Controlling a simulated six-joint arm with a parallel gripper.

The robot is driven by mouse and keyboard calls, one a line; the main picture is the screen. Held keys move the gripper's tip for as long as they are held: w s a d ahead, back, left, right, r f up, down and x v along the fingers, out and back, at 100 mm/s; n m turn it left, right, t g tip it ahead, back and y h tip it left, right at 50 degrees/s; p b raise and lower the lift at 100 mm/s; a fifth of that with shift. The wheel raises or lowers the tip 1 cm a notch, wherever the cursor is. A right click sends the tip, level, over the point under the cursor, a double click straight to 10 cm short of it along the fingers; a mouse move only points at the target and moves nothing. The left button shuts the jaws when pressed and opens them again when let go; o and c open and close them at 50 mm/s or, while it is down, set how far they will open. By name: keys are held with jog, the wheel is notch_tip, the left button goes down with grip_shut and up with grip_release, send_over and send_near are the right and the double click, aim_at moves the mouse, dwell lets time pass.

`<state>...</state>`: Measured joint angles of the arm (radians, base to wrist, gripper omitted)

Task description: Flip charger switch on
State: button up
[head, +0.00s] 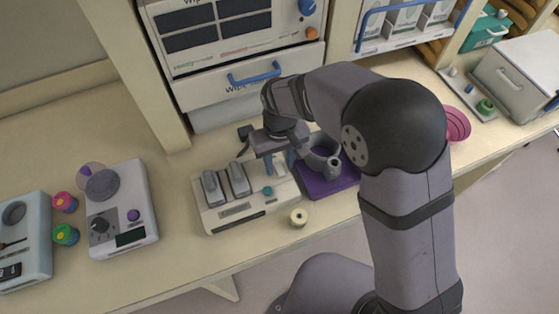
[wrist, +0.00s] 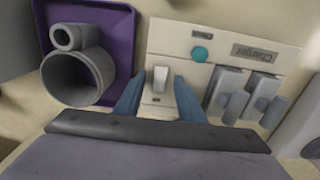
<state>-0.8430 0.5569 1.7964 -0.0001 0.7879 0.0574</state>
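The charger (head: 232,213) is a cream box on the bench in the head view, with two grey handheld units (head: 238,179) docked in it and a teal button (head: 267,190). In the wrist view the charger (wrist: 222,62) shows its label and a pale rocker switch (wrist: 160,79) in a light panel. My gripper (head: 273,166) is over the charger's right end and hides the switch in the head view. In the wrist view my gripper (wrist: 158,92) is open, with one blue finger on each side of the switch. I cannot tell whether the fingers touch the panel.
A purple base with a grey ring holder (wrist: 78,75) stands beside the charger; its purple base shows in the head view (head: 322,187). A small cream spool (head: 299,217) sits near the front edge. A drawer unit (head: 229,89) stands behind. A scale-like device (head: 122,215) is to the left.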

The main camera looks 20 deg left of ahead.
grip_shut()
jog(key=shift+w+a+r+g+h+p, duration=0.1)
jog(key=shift+a+r+g+h+p, duration=0.15)
jog(key=shift+p, duration=0.7)
jog(key=shift+w+f+g+h+p, duration=0.2)
jog(key=shift+g+h+p, duration=0.35)
jog(key=shift+p, duration=0.25)
jog(key=shift+a, duration=0.1)
grip_release()
